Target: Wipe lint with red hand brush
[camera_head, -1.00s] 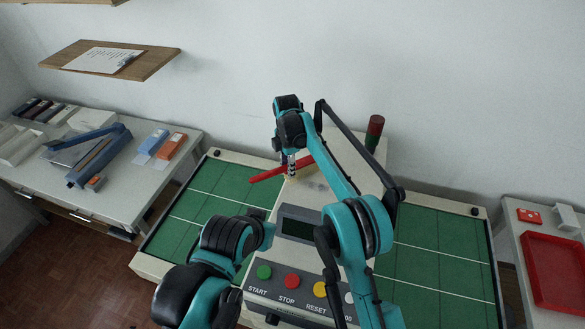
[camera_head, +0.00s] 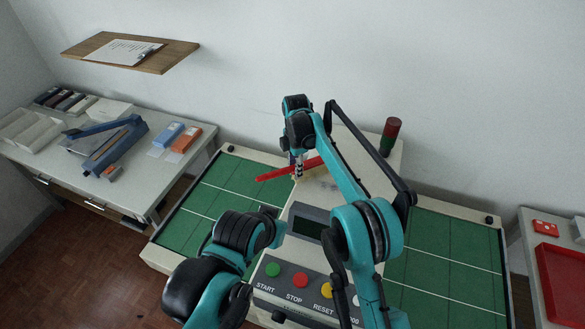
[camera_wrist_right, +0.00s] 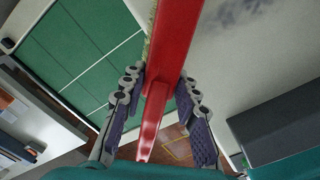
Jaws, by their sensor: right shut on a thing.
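The red hand brush (camera_head: 274,174) is held over the pale top of the machine (camera_head: 318,188), towards its back. My right gripper (camera_head: 297,166) is shut on it. In the right wrist view the red brush (camera_wrist_right: 176,45) runs between the two finger pads of my right gripper (camera_wrist_right: 162,92), with pale bristles along its left edge. I cannot tell whether the bristles touch the machine.
Green mats (camera_head: 440,250) flank the machine. A red-and-dark signal light (camera_head: 390,136) stands behind it. Coloured buttons (camera_head: 299,280) sit at its front. The left table (camera_head: 140,190) holds a blue sealer-like tool (camera_head: 115,145) and boxes. A red tray (camera_head: 562,285) is at the right.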

